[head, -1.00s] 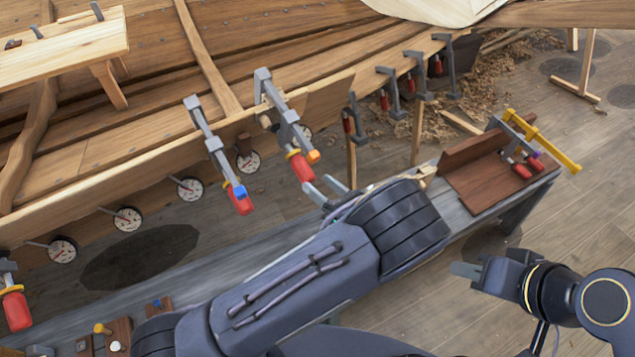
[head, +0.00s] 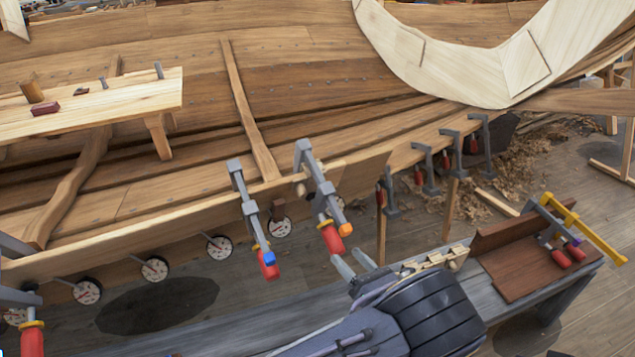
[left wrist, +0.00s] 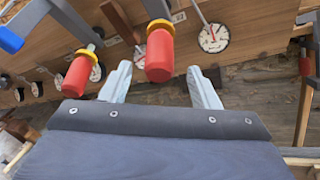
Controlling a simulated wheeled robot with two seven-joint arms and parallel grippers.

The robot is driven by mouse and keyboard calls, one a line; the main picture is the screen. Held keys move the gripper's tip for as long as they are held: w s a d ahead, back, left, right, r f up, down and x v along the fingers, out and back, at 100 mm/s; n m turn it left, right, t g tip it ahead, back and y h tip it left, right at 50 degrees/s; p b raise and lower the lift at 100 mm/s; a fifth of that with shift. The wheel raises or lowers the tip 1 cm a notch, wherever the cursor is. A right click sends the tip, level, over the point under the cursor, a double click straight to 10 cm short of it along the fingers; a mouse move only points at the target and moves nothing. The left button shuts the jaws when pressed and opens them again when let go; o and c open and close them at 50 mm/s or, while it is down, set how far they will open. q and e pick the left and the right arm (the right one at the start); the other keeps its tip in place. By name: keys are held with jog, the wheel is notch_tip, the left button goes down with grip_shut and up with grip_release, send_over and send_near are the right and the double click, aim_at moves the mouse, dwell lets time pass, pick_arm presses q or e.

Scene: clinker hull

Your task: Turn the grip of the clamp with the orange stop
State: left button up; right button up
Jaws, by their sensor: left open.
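The clamp with the orange stop (head: 345,229) hangs on the hull's plank edge, a grey bar with a red grip (head: 332,239) at its lower end. My left gripper (head: 352,262) is open, its two grey fingers just below and right of that grip in the head view. In the left wrist view a red grip (left wrist: 159,57) with a yellow collar shows beyond and between the open fingertips (left wrist: 161,82); I cannot tell that it is inside them. The neighbouring clamp with the blue stop (head: 270,258) hangs to the left. My right gripper is out of view.
Another red grip (left wrist: 77,76) is close left of the fingers in the wrist view. Round dials (head: 219,248) hang along the plank. A grey bench (head: 240,325) runs below, with a brown board (head: 515,273) and a yellow-barred clamp (head: 585,230) at right.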

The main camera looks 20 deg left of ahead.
aim_at(341, 254)
pick_arm(q)
jog(key=n+b, duration=0.1)
jog(key=b, duration=0.2)
jog(key=s+t+h+b, duration=0.1)
jog(key=b, duration=0.1)
jog(key=s+n+h+b, duration=0.1)
jog(key=b, duration=0.2)
jog(key=shift+s+d+f+n+t+b, duration=0.2)
jog(key=shift+d+f+n+t+b, duration=0.1)
jog(key=shift+d+t+b, duration=0.1)
jog(key=x, duration=0.7)
jog(key=shift+w+a+r+p, duration=0.1)
jog(key=shift+w+r+p, duration=0.1)
jog(key=shift+p, duration=0.15)
